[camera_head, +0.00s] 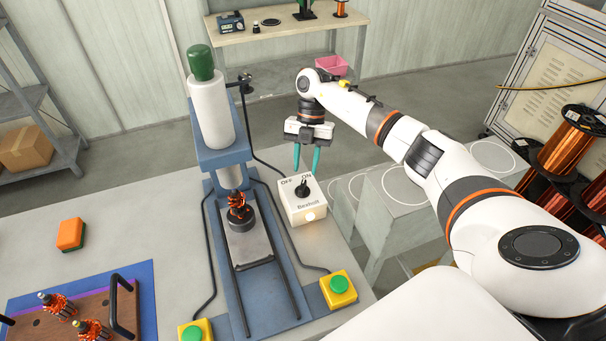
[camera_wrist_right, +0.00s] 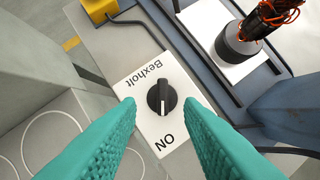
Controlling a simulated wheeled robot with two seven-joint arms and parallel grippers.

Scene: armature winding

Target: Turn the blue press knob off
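The black knob (camera_head: 303,188) sits on a white switch box (camera_head: 299,208) marked OFF, ON and Bexholt, beside the blue press (camera_head: 216,158). In the right wrist view the knob (camera_wrist_right: 161,98) has a white line that points toward ON. A lamp (camera_head: 310,216) on the box's front glows. My right gripper (camera_head: 306,170) is open and empty, pointing down close to the knob. In the wrist view its teal fingers (camera_wrist_right: 158,105) appear to either side of the knob, apart from it; their exact height above it is unclear. My left gripper is out of view.
A copper-wound armature (camera_head: 238,204) stands under the press ram. Two yellow boxes with green buttons (camera_head: 339,285) flank the press front. An orange block (camera_head: 71,234) and a tray of armatures (camera_head: 75,312) are at left. Cables run beside the press.

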